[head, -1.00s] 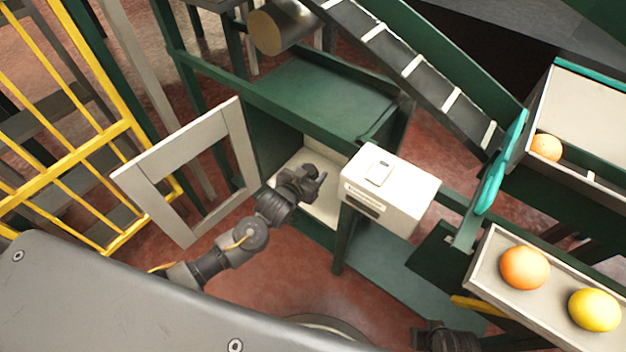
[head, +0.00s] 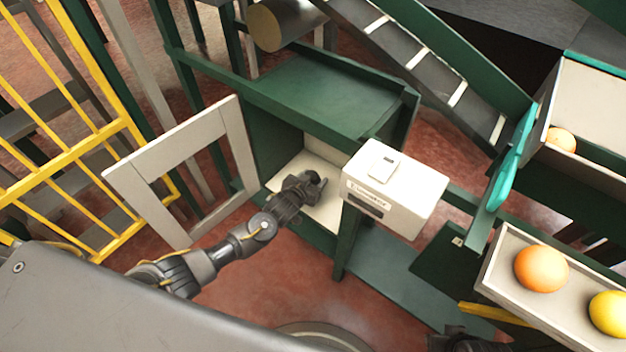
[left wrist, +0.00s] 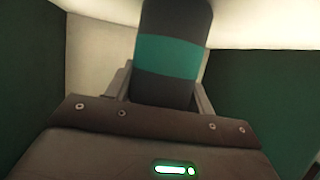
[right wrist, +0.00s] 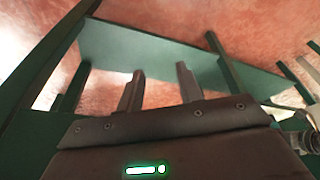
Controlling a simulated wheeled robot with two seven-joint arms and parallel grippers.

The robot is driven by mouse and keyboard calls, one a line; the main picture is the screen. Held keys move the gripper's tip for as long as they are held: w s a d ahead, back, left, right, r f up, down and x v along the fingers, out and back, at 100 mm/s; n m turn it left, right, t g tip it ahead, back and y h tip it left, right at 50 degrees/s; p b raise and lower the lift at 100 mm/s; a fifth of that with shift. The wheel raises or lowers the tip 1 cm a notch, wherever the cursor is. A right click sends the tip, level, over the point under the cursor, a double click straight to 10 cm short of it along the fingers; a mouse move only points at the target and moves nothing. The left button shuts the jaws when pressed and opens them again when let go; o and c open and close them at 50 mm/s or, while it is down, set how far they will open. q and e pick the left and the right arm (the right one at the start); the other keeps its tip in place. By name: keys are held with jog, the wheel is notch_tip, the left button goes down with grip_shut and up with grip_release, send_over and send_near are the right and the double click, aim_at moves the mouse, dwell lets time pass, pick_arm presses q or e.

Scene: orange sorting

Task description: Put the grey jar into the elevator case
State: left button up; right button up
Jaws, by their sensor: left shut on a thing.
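The grey jar (left wrist: 168,50), dark grey with a teal band, stands between the fingers of my left gripper (left wrist: 160,85) in the left wrist view. That gripper is shut on it. In the head view my left gripper (head: 312,183) is inside the open elevator case (head: 331,207), over its pale floor; the jar is hard to make out there. The case has green walls and its white-framed door (head: 185,165) stands open to the left. My right gripper (right wrist: 158,85) is open and empty in its wrist view, its two fingers apart.
A white box labelled Elevator (head: 395,190) stands right of the case opening. A tray with an orange (head: 541,268) and a yellow fruit (head: 610,314) lies at the right. A conveyor (head: 430,75) slopes behind. A yellow railing (head: 70,150) stands at the left.

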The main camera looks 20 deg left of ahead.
pick_arm(q)
jog(key=shift+r, duration=0.1)
jog(key=o, duration=1.1)
jog(key=shift+f, duration=0.2)
pick_arm(e)
jog(key=shift+r, duration=0.15)
pick_arm(q)
jog(key=shift+r, duration=0.25)
jog(key=p+v, duration=0.2)
jog(key=v, duration=1)
jog(key=shift+f+p, duration=0.1)
jog(key=shift+p, duration=0.3)
pick_arm(e)
notch_tip(320, 180, down, 7)
jog(key=shift+w+a+r, duration=0.15)
jog(key=shift+w, duration=0.1)
pick_arm(q)
jog(key=shift+s, duration=0.1)
